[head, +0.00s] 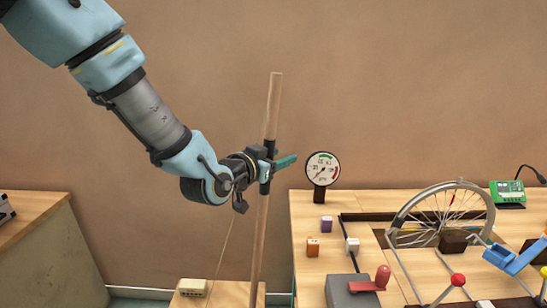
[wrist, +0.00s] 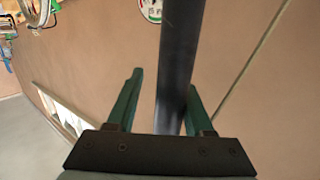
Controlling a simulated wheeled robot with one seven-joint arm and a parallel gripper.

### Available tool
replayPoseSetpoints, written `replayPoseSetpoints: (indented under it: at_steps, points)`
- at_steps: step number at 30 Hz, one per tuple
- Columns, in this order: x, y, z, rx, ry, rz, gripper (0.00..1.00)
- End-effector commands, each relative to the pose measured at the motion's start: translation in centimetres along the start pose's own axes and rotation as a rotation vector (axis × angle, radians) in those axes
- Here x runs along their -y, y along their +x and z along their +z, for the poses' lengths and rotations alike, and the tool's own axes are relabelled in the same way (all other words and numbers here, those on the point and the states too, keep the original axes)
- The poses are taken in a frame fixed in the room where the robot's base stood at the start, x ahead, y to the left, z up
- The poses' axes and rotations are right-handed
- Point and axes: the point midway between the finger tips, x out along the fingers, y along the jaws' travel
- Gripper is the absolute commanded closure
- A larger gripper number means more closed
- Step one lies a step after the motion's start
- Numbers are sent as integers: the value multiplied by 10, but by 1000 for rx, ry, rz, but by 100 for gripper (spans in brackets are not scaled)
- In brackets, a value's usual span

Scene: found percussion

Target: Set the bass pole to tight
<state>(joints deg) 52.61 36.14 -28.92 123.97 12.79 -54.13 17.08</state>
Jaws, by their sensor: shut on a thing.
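The bass pole (head: 274,103) is a wooden pole, its top leaning slightly to the right in the head view. In the wrist view the pole (wrist: 178,60) looks dark and passes between the two green fingers, nearer the right one. My gripper (head: 282,160) is shut on the pole in its upper half; it also shows in the wrist view (wrist: 163,82). A thin string (head: 222,250) runs down left of the pole. A round dial (head: 322,168) with green and red marks stands just right of my gripper; its fine print is too small to read.
A wooden bench (head: 310,262) on the right holds a spoked wheel (head: 440,215), small orange, purple and white blocks, a grey box with a red handle (head: 380,280), and a green device (head: 508,193). Another bench (head: 45,240) stands at left.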

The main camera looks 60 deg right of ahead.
Motion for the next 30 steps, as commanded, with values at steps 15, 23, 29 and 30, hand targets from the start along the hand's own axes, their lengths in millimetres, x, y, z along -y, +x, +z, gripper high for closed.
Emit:
replayPoseSetpoints:
  at_steps: [15,23,29,30]
  points:
    - [1,-1,0,0,0,-1,40]
    - [1,-31,3,0,2,-2,40]
    - [1,-71,2,-2,4,-2,40]
    - [0,-78,2,-1,3,-1,40]
